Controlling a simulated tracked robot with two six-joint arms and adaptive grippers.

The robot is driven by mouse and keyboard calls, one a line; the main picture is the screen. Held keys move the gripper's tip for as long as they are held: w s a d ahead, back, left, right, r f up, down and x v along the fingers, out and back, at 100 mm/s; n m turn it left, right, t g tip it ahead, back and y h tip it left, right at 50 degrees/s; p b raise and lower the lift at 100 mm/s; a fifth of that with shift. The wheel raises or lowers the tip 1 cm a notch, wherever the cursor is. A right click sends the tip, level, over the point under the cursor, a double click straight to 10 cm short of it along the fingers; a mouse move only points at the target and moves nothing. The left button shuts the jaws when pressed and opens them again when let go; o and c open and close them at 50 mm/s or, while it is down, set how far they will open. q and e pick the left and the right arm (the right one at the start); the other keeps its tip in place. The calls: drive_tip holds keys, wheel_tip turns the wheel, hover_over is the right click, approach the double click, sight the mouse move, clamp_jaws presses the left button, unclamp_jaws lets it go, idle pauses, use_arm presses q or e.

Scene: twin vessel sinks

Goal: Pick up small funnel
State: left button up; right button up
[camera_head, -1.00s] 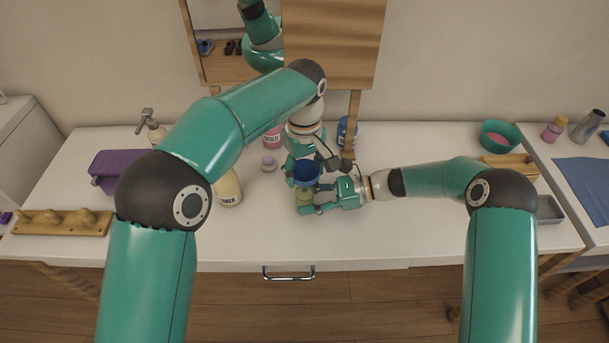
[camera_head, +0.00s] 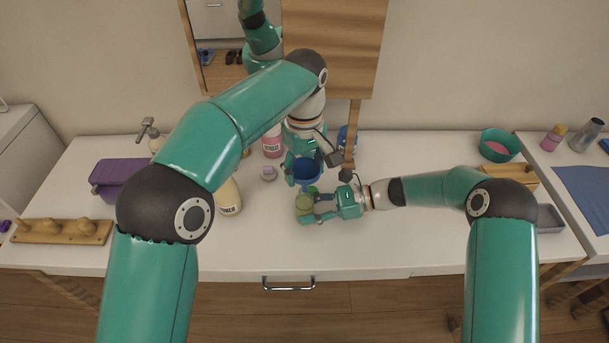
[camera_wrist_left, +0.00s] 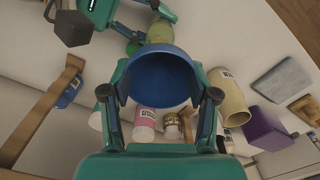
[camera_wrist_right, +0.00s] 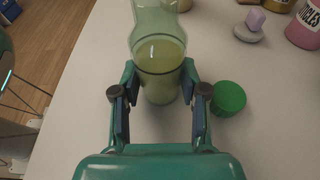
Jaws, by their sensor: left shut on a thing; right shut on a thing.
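The small funnel (camera_head: 306,173) is blue, and its wide round mouth shows in the head view. My left gripper (camera_head: 303,176) is shut on it and holds it up, behind the green bottle in the head view. In the left wrist view the funnel's blue wall (camera_wrist_left: 160,62) sits between the two fingers; its spout is hidden. My right gripper (camera_head: 311,208) is shut on a clear green bottle (camera_head: 304,203) on the counter. The right wrist view shows pale green liquid inside the bottle (camera_wrist_right: 160,55).
A green cap (camera_wrist_right: 228,97) lies beside the bottle. A cream bottle (camera_head: 229,196), a pink bottle (camera_head: 272,143) and a blue jar (camera_head: 346,138) stand nearby. A purple bin (camera_head: 115,180) is at left. The front counter is clear.

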use_arm(q)
wheel_tip(320, 180, up, 6)
drive_tip(key=shift+r, duration=0.2)
idle(0.4)
idle(0.4)
use_arm(e)
drive_tip(key=o, duration=0.9)
drive_tip(key=shift+d, duration=0.1)
